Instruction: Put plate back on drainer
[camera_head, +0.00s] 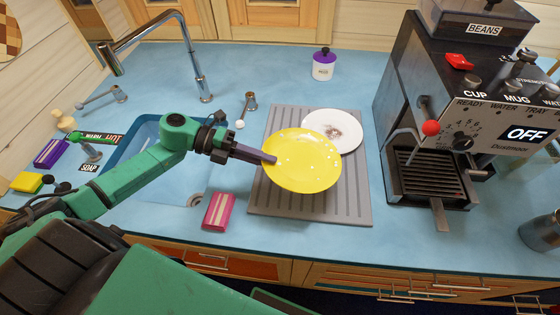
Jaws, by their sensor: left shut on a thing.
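A yellow plate (305,163) shows above the grey ribbed drainer (318,206) in the head view. My left gripper (262,156) is shut on the left rim of the plate. The plate looks slightly tilted, and I cannot tell whether it touches the drainer. A white plate (338,127) with a dark stain lies on the back right part of the drainer, partly hidden by the yellow plate. My right gripper is not in view.
A coffee machine (463,125) stands right of the drainer. The sink (150,135) and tall tap (200,85) are at the left. A pink sponge or box (218,211) lies left of the drainer. A purple-lidded jar (323,65) stands behind it.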

